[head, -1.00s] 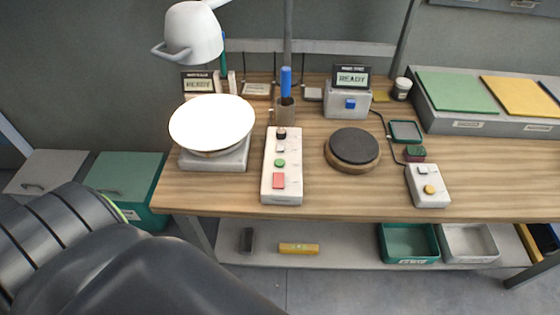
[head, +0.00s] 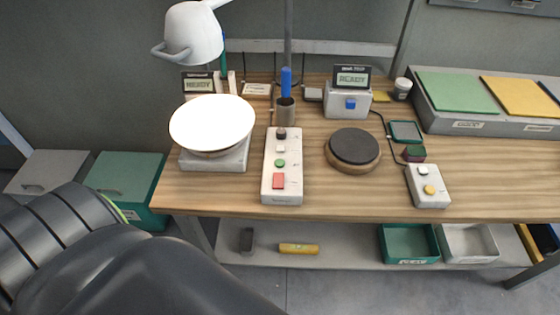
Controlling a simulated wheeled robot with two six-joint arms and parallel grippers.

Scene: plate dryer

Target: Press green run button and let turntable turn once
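The green run button (head: 280,163) is a small round button on a white control box (head: 282,192) in the middle of the bench. The turntable (head: 211,125), a bright white round plate on a grey base (head: 232,160), stands left of the control box. Part of my arm fills the lower left, apart from the bench. Neither gripper is in view.
A dark round disc (head: 353,146) lies right of the control box. A second control box (head: 428,186) with white and yellow buttons is further right. A lamp (head: 193,32) hangs above the turntable. A blue pen stands in a cup (head: 285,112). The bench front (head: 340,200) is clear.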

